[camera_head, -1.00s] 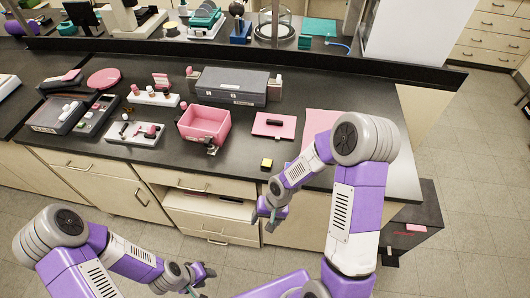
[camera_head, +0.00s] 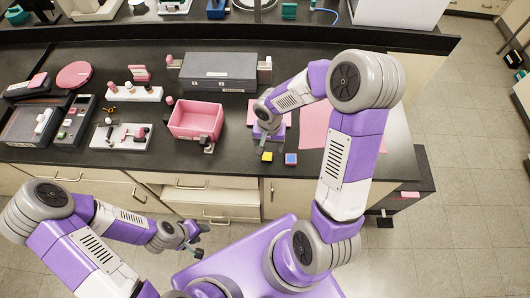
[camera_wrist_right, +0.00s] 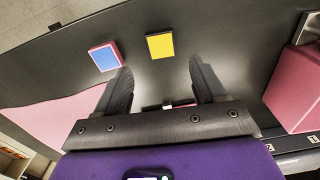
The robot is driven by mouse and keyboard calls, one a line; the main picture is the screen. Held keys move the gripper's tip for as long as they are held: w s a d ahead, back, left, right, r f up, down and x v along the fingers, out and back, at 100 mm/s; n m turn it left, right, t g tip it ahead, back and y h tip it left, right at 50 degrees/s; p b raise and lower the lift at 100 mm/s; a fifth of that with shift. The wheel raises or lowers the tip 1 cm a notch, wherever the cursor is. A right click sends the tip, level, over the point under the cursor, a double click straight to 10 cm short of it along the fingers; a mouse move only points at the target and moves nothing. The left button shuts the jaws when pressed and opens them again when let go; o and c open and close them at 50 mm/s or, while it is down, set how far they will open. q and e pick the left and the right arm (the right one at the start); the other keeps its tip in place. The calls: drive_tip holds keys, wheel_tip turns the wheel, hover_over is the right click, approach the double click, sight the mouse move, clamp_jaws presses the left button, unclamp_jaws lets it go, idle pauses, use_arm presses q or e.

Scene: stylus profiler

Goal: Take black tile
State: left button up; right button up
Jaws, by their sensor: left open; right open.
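A small square tile with a yellow face and dark edges (camera_head: 266,157) lies on the black bench near its front edge; it also shows in the right wrist view (camera_wrist_right: 160,46). Its dark edges are the only black I see on either small tile. My right gripper (camera_head: 268,149) is open and empty beside it. In the wrist view the yellow-faced tile lies just beyond my right fingertips (camera_wrist_right: 160,68), not between them. A second tile, blue with a pink rim (camera_head: 291,159), lies to its right (camera_wrist_right: 105,56). My left gripper (camera_head: 198,240) is open and empty, in front of the bench.
A pink box (camera_head: 196,121) stands left of my right gripper. A pink sheet (camera_head: 314,130) lies to the right, partly behind my arm. A grey case (camera_head: 218,72) stands behind. A pink mat (camera_head: 286,106) is partly hidden by my right gripper. Trays with small parts are at left.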

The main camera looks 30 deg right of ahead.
sight(267, 156)
drive_tip(key=f, duration=0.3)
drive_tip(key=a+f, duration=0.1)
drive_tip(key=f, duration=0.1)
drive_tip(key=shift+s+f+b, duration=0.15)
drive_tip(key=shift+s+b, duration=0.15)
drive_tip(key=shift+c, duration=0.3)
drive_tip(key=c, duration=1.1)
wheel_tip(267, 156, up, 10)
drive_tip(key=shift+r+p, duration=0.1)
drive_tip(key=shift+p, duration=0.65)
